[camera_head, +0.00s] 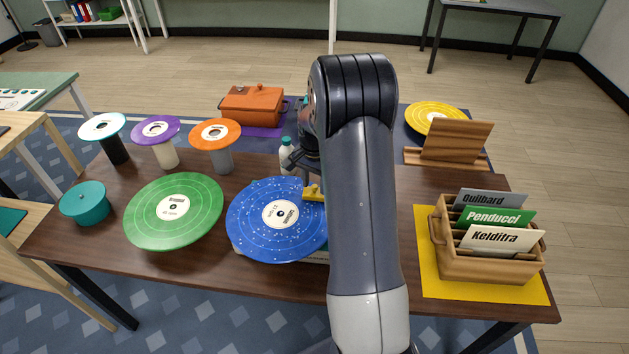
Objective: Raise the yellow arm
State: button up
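The yellow arm (313,193) shows as a short yellow piece at the right edge of a blue speckled record (277,216). The record lies on a turntable whose pale base (312,256) shows only at the edges. My gripper (306,178) is right above and behind the visible yellow piece, pointing down. My own arm hides most of the gripper, the rest of the yellow arm and the turntable's right side. I cannot tell whether the fingers touch the yellow arm or are open or shut.
A white bottle (287,157) stands close behind my gripper. A green record (174,212) is left of the turntable. A wooden crate (487,262) with divider cards is at right.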

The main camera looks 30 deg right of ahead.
jog(key=shift+c, duration=0.6)
grip_shut()
